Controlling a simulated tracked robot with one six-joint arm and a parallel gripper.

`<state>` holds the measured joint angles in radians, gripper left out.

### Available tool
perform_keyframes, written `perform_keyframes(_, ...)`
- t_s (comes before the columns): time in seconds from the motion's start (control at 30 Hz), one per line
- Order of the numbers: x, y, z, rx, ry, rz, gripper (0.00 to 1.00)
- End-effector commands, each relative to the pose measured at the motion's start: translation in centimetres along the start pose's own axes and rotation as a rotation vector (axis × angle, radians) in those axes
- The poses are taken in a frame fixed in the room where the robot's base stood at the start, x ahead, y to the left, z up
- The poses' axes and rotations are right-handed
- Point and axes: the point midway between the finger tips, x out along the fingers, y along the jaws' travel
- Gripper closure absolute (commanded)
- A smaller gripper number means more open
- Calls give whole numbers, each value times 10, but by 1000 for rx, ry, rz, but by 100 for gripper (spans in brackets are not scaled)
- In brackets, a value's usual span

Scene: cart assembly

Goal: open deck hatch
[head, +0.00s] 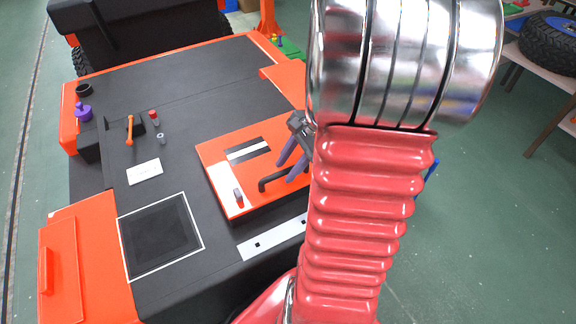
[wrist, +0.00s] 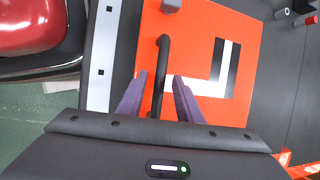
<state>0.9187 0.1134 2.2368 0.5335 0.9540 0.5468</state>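The deck hatch is an orange panel (head: 222,172) lying flat and closed on the dark cart deck. It also shows in the wrist view (wrist: 185,50). Its black bar handle (head: 266,183) stands near the front edge; in the wrist view the handle (wrist: 161,50) runs lengthwise between my fingers. My gripper (head: 288,168) is open, with its two purple-grey fingers on either side of the handle and a gap to each. In the wrist view my gripper (wrist: 161,77) holds nothing. My arm hides the hatch's right part in the head view.
A small grey-purple block (head: 238,195) is at the hatch's front left corner. A pale strip with square holes (head: 275,237) lies along the deck's front. A white-framed dark square (head: 160,236), an orange-handled tool (head: 130,130) and a purple knob (head: 84,112) are farther left.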

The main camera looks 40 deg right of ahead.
Motion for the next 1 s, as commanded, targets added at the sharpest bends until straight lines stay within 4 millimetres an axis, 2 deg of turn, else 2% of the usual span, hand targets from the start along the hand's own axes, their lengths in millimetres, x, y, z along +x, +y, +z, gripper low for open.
perform_keyframes(0.27,1,0,0,0,0,0,67)
perform_keyframes(0.73,1,0,0,1,0,0,100)
perform_keyframes(1.0,1,0,0,1,0,-1,100)
